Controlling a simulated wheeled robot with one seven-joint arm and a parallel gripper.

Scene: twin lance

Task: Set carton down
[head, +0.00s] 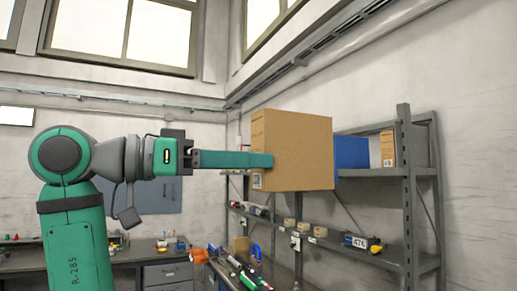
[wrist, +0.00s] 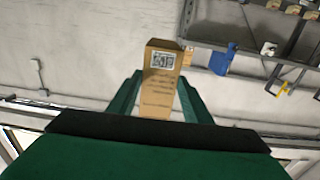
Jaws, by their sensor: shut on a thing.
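The carton (head: 293,150) is a brown cardboard box. In the head view it is at the end of my outstretched arm, in front of the shelf unit. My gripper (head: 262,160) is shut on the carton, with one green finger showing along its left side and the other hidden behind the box. In the wrist view the carton (wrist: 160,85) stands between the two green fingers of my gripper (wrist: 160,100), its label facing the camera. The carton covers part of the top shelf in the head view. Whether its underside touches anything I cannot tell.
The grey shelf unit (head: 408,195) stands at the right. A blue box (head: 351,152) and a smaller carton (head: 387,148) are on its top shelf. Small boxes and tools lie on the lower shelf. A workbench (head: 120,258) with a drawer unit stands at the lower left.

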